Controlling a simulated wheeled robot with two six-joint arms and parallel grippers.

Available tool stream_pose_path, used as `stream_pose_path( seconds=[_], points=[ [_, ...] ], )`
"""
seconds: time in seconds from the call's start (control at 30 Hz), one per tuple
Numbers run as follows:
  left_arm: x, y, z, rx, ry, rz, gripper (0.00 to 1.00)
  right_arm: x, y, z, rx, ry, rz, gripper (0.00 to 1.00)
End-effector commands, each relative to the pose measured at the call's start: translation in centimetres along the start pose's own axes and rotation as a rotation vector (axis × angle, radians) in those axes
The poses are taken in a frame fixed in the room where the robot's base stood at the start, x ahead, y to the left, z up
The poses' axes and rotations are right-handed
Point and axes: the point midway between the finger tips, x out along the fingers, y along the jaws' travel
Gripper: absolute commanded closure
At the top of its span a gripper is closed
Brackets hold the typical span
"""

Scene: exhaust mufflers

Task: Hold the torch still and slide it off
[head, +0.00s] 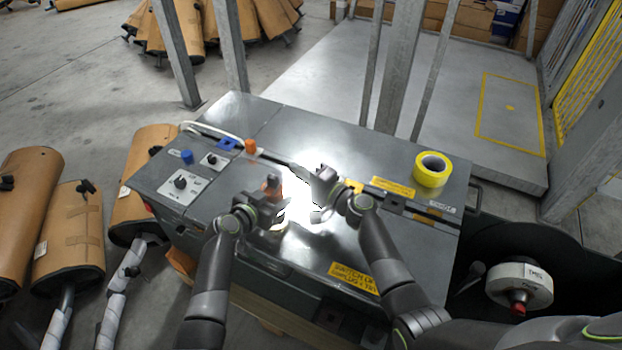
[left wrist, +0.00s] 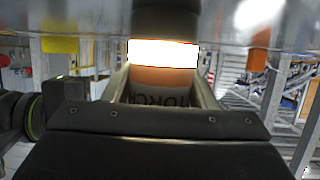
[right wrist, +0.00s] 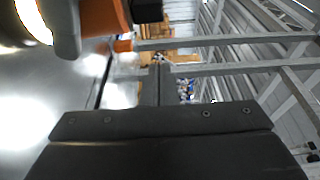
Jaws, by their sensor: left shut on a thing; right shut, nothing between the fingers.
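The torch (head: 272,184) is an orange and black cylinder on the grey cabinet top, in the middle of the head view. In the left wrist view its orange body (left wrist: 150,76) carries dark lettering, and a band above it glows bright white. My left gripper (head: 266,207) is shut around the orange body, one finger on each side. My right gripper (head: 318,188) is shut and empty, to the right of the torch. In the right wrist view the torch (right wrist: 101,15) is at the upper left, beside the closed fingers (right wrist: 160,85) and apart from their tips. Glare hides part of it.
Brown-wrapped mufflers (head: 68,228) stand at the left. A white round part (head: 519,284) lies at the lower right.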

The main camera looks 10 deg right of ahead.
Motion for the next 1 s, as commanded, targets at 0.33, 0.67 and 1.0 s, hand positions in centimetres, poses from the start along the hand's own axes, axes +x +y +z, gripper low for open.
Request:
stream_pose_path(
  seconds=[0.33, 0.67, 1.0],
  points=[
    [0.0, 0.0, 0.0, 0.000, -0.001, 0.000, 0.74, 2.0, 0.1, 2.1, -0.001, 0.000, 0.000, 1.00],
    [0.0, 0.0, 0.0, 0.000, 0.000, 0.000, 0.74, 1.4, 0.0, 3.8, -0.001, -0.001, 0.000, 1.00],
    [0.0, 0.0, 0.0, 0.000, 0.000, 0.000, 0.74, 1.3, 0.0, 4.1, -0.001, -0.001, 0.000, 1.00]
  ],
)
